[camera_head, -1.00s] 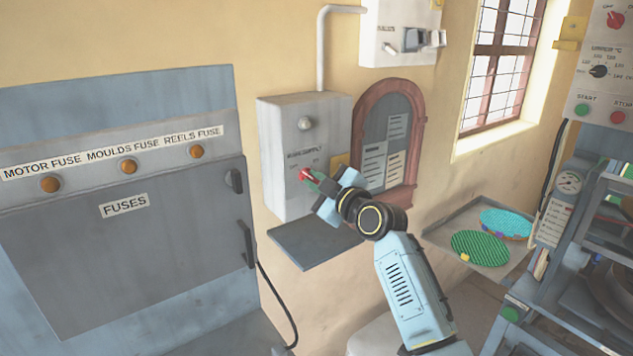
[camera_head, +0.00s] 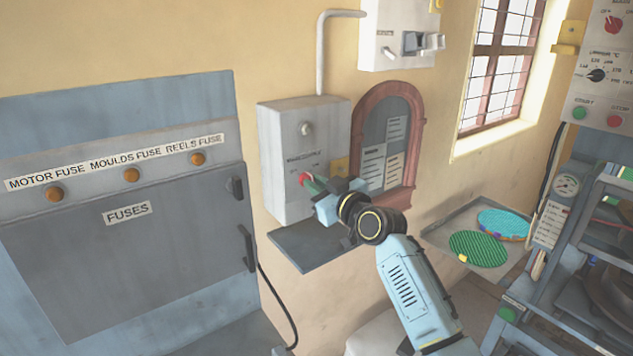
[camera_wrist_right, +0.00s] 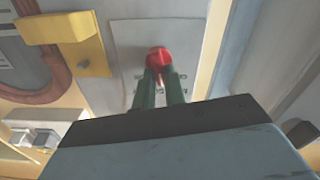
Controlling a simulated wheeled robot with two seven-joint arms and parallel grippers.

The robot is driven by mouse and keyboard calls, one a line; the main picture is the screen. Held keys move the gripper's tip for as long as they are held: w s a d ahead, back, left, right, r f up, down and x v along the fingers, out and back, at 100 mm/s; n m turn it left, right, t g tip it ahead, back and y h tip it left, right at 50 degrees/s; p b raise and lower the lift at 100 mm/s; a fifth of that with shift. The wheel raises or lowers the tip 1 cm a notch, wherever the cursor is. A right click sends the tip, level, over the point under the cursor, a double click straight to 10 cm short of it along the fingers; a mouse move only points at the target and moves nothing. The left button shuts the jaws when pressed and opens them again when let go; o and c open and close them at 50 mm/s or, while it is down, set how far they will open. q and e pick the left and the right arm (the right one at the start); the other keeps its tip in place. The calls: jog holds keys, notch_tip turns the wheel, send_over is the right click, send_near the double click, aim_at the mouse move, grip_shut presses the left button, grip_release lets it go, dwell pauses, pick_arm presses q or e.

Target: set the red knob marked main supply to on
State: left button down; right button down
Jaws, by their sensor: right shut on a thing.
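The red main supply knob (camera_head: 304,177) is on the front of a grey wall box (camera_head: 285,150), under a small lettered label. In the right wrist view the red knob (camera_wrist_right: 157,57) sits between the tips of my two green fingers. My right gripper (camera_head: 311,182) is shut on the knob, and its tip also shows in the right wrist view (camera_wrist_right: 160,75). The gripper hides much of the knob, so I cannot tell which mark it points to. My left gripper is not in view.
A dark shelf (camera_head: 300,252) juts out below the box. A fuse cabinet (camera_head: 190,260) stands at the left. An arched board (camera_head: 375,130) hangs right of the box. A tray (camera_head: 440,232) with round plates and a press control panel (camera_head: 600,85) are at the right.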

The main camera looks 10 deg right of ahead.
jog(key=m+p, duration=0.1)
jog(key=m, duration=0.2)
jog(key=m+p, duration=0.1)
jog(key=m, duration=0.3)
jog(key=m+p, duration=0.1)
jog(key=m, duration=0.3)
jog(key=shift+w+d+f, duration=0.1)
jog(key=shift+d+f, duration=0.05)
jog(key=shift+d, duration=0.1)
jog(key=shift+m, duration=0.4)
jog(key=c, duration=1.5)
grip_release()
jog(key=shift+o, duration=0.2)
jog(key=v, duration=1.3)
jog(key=shift+s+b, duration=0.2)
jog(key=shift+b, duration=0.2)
